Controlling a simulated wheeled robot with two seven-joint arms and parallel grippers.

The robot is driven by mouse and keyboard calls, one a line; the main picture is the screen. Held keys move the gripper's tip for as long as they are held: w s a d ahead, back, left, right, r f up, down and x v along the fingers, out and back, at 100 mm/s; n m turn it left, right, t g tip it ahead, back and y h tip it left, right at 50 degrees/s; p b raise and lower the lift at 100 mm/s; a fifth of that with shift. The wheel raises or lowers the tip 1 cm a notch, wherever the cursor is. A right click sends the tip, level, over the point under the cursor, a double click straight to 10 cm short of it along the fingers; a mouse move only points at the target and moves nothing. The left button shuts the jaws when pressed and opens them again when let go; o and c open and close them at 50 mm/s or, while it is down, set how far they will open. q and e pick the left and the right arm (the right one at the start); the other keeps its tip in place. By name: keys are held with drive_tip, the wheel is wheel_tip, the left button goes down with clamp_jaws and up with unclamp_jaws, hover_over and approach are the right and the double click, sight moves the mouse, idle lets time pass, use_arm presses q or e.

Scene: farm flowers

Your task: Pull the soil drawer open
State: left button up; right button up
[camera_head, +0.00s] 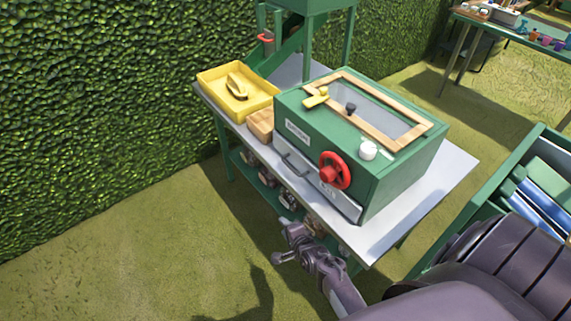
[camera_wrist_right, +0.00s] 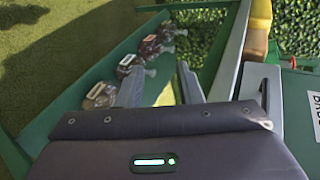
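The green soil box (camera_head: 312,135) stands on a grey-topped table. Its soil drawer (camera_head: 318,188) is a pale grey front low on the box's near side and looks flush with it. A dark bar handle (camera_head: 293,165) is on the drawer's left part. My right gripper (camera_head: 281,243) is below and in front of the drawer, apart from the handle, beyond the table's near edge. In the right wrist view its two fingers (camera_wrist_right: 160,88) are spread with nothing between them. The grey drawer front and handle (camera_wrist_right: 263,92) show at the right there. My left gripper is not in view.
A red handwheel (camera_head: 334,170) sticks out beside the drawer's right part. A yellow tray (camera_head: 212,80) and a wooden block (camera_head: 260,123) stand left of the box. Jars (camera_wrist_right: 100,95) sit on the shelf below. A green crate (camera_head: 490,195) is at right. Grass in front is free.

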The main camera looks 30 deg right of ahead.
sight(292, 169)
drive_tip(key=w+d+r+m+t+h, duration=0.35)
drive_tip(key=d+r+m, duration=0.4)
drive_tip(key=r, duration=0.55)
drive_tip(key=shift+y, duration=0.35)
drive_tip(key=b+x, duration=0.5)
drive_tip(key=x, duration=0.1)
drive_tip(key=shift+w+d+f, duration=0.15)
drive_tip(key=shift+w+d, duration=0.05)
drive_tip(key=shift+w, duration=0.15)
drive_tip(key=shift+g+b+x, duration=0.25)
drive_tip(key=shift+b+x, duration=0.25)
drive_tip(key=shift+x, duration=0.3)
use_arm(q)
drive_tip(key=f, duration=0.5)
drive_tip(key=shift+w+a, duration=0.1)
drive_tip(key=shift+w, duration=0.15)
use_arm(e)
drive_tip(key=shift+r, duration=0.25)
clamp_jaws()
